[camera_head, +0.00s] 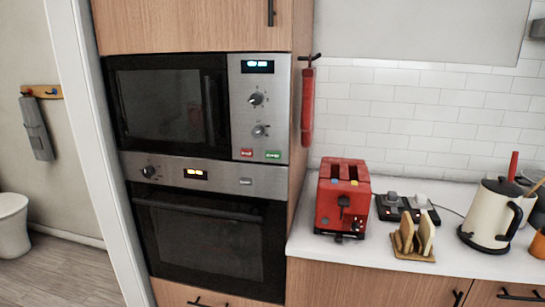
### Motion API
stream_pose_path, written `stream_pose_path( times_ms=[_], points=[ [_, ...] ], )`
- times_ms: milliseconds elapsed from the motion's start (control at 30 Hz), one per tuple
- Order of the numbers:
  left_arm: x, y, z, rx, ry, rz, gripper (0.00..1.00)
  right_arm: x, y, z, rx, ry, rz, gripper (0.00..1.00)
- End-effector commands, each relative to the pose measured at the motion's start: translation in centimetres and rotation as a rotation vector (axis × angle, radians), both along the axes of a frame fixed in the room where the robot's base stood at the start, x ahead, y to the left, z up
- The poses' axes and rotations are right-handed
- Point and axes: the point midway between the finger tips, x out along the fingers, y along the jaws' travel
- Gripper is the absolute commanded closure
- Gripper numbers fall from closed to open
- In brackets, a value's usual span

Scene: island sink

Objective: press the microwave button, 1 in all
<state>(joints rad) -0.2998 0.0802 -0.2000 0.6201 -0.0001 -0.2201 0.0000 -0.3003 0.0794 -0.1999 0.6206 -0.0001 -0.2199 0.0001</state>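The microwave (160,104) is built into a wooden cabinet at the left of the head view, with its dark glass door shut. Its steel control panel (259,108) on the right side has a lit display (257,66) and two knobs. At the panel's bottom are a red button (246,153) and a green button (273,155). Neither of my grippers is in view.
An oven (209,240) sits directly below the microwave. On the white counter to the right stand a red toaster (342,197), a toast rack (413,240) and a cream kettle (489,217). A red cloth-like item (307,107) hangs on the cabinet's side.

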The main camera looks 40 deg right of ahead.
Motion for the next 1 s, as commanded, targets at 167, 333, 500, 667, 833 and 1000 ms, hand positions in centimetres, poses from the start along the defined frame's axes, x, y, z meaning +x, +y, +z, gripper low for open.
stream_pose_path(
  times_ms=[167,333,500,667,833,1000],
  points=[
    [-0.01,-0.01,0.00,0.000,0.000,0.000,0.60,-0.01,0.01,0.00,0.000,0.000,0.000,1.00],
    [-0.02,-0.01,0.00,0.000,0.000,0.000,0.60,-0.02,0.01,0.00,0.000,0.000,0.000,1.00],
    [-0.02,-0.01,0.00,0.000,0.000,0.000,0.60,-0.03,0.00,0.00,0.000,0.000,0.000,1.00],
    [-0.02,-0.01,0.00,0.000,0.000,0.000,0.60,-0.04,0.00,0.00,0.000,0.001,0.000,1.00],
    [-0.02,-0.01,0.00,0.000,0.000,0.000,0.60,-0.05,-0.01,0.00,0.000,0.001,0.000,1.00],
    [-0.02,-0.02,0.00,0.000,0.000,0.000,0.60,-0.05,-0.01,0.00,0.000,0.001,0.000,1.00]
  ],
)
